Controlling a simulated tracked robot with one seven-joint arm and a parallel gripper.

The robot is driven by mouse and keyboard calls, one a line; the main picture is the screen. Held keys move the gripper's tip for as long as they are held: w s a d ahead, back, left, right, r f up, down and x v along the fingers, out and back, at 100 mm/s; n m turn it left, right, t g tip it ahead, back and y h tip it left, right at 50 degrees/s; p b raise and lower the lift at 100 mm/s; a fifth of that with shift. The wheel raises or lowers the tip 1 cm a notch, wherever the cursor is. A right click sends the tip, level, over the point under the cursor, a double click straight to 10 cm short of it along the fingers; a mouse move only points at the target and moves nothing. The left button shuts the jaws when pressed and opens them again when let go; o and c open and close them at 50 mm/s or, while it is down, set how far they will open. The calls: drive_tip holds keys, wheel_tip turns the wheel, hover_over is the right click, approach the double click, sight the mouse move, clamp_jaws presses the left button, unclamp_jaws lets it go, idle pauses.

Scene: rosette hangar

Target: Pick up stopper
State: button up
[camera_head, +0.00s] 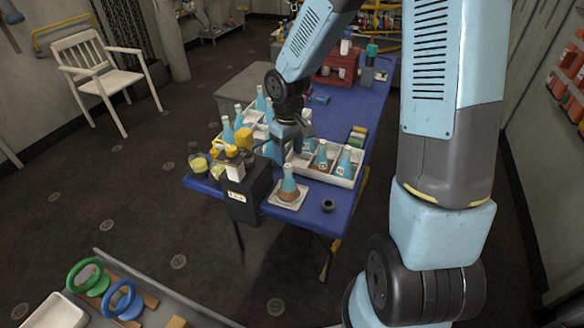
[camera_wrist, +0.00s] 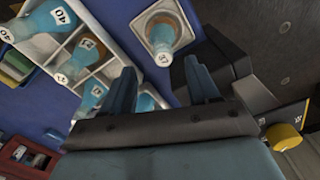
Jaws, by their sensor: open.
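A small dark round piece (camera_head: 328,205), which may be the stopper, lies on the blue table near its front right corner in the head view. I cannot pick it out in the wrist view. A blue flask (camera_head: 288,186) with brown contents stands on a white square tray (camera_head: 292,203) to its left; the flask also shows in the wrist view (camera_wrist: 162,38). My gripper (camera_wrist: 162,85) is open, with nothing between its fingers. In the head view my gripper (camera_head: 283,140) hangs over the table, behind the flask and beside the white crate.
A white divided crate (camera_head: 343,182) holds several numbered flasks. A black box (camera_head: 247,192) stands at the table's front edge, with jars (camera_head: 198,160) to its left. A red case (camera_head: 338,72) sits at the back. Bare blue table lies around the dark piece.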

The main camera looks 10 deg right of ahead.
sight(289, 165)
drive_tip(key=shift+a+f, duration=0.15)
drive_tip(key=shift+f, duration=1.95)
drive_tip(key=shift+c, duration=0.4)
clamp_jaws()
drive_tip(key=shift+r, duration=0.1)
